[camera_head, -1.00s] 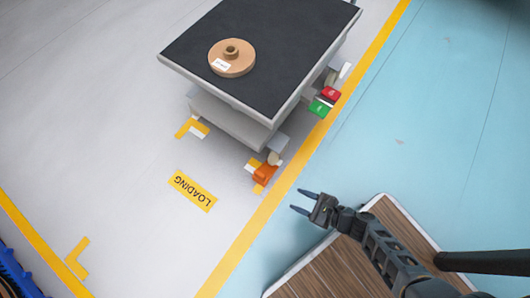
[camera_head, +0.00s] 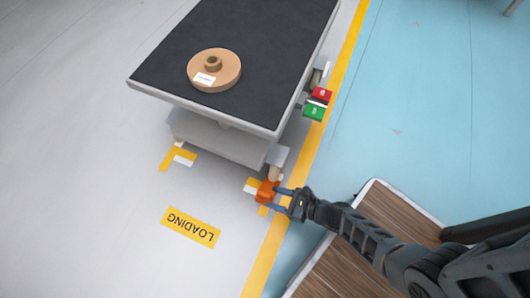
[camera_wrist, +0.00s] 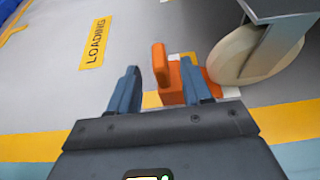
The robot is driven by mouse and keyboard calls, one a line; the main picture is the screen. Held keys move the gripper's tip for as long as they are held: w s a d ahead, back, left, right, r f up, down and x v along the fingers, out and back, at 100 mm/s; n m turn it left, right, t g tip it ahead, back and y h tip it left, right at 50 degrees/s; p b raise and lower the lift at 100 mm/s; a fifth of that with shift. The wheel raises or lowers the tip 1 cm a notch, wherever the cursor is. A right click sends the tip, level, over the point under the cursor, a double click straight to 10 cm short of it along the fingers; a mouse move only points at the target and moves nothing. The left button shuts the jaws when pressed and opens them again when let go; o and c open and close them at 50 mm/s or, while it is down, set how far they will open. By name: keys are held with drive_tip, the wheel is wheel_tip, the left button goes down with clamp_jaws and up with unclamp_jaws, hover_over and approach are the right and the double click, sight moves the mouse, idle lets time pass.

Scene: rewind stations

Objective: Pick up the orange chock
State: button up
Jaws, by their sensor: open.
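The orange chock (camera_head: 266,190) sits on the floor by the cart's near caster, beside the yellow line. In the wrist view the orange chock (camera_wrist: 171,88) has an upright part on the left and lies against or close to the caster wheel (camera_wrist: 248,55). My gripper (camera_head: 281,196) is open and low at the chock's right side. In the wrist view my gripper (camera_wrist: 163,92) has its two fingers apart, with the chock's upright part seen between them. The right finger hides some of the chock. I cannot tell whether the fingers touch it.
The cart (camera_head: 150,95) has a dark top carrying a tan reel (camera_head: 215,72). A LOADING floor label (camera_head: 191,227) lies left. Floor around the label is clear.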

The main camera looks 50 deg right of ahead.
sight(268, 195)
drive_tip(key=b+x, duration=0.2)
drive_tip(key=x, duration=0.3)
drive_tip(key=shift+w+a, duration=0.1)
drive_tip(key=shift+w, duration=0.05)
clamp_jaws()
idle(0.6)
